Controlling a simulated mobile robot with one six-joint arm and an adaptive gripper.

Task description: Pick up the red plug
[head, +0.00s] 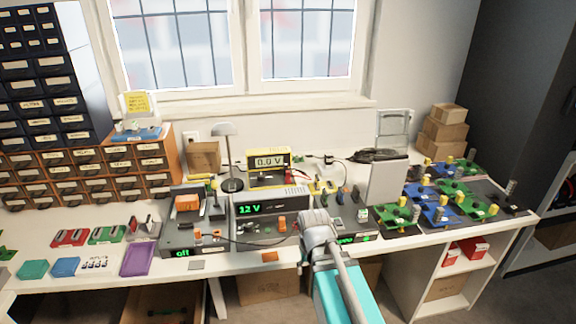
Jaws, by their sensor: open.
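I cannot single out the red plug with certainty. A small red piece (291,184) lies by the yellow meter (269,162) that reads 0.0 V, at the back of the bench. Orange pieces also show: one on the 12 V unit's front side (282,223) and one at the bench's front edge (270,257). My arm (345,290) reaches in from the bottom, right of the middle, over the front of the bench. My gripper's fingers do not show; the arm's own links hide that end.
The bench (230,262) is crowded. Dark power units stand mid-bench, a grey upright panel (388,180) behind them. Green and blue boards (440,210) fill the right. Drawer cabinets (90,175) stand left. Coloured trays (137,259) lie front left. A lamp (225,130) rises at the back.

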